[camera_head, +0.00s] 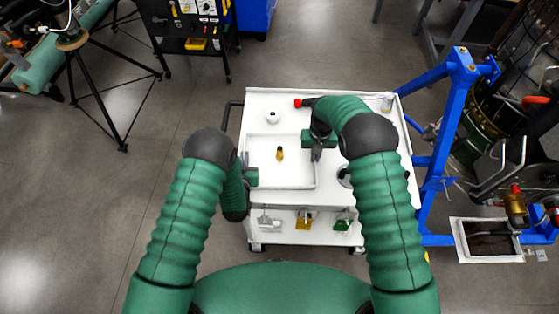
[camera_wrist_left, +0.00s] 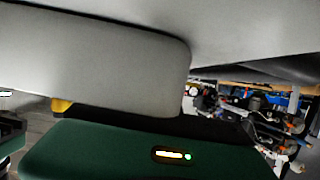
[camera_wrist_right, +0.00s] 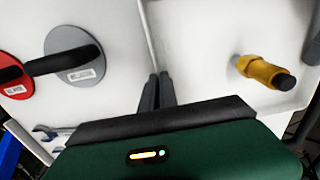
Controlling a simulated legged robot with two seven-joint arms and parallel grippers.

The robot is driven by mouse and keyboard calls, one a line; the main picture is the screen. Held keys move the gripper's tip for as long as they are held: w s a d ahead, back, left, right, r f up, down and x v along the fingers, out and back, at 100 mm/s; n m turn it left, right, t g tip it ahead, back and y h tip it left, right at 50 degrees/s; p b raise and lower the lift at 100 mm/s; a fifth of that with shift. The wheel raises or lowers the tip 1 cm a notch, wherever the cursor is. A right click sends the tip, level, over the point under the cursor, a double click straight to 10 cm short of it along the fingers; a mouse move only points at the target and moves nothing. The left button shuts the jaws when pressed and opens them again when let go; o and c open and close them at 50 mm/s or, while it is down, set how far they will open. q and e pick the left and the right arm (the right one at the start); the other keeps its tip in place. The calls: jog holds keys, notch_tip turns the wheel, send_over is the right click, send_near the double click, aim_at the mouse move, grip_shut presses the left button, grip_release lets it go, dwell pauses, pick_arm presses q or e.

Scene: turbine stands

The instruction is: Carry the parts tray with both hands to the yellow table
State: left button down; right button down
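The white parts tray (camera_head: 290,186) lies on the top of a white cart. My right gripper (camera_head: 317,152) is at the tray's right wall. In the right wrist view its two dark fingers (camera_wrist_right: 157,90) sit close together on either side of the tray wall, gripping it. My left gripper (camera_head: 252,177) is at the tray's left wall. In the left wrist view a pale surface fills the near view and its fingertips are hidden. No yellow table is visible.
The white cart (camera_head: 257,96) has a lower shelf with several parts. A blue frame (camera_head: 455,110) stands close on the right. The floor at left (camera_head: 165,120) is open.

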pick_arm(q)
jog(key=shift+r, duration=0.15)
pick_arm(e)
jog(key=shift+r, duration=0.1)
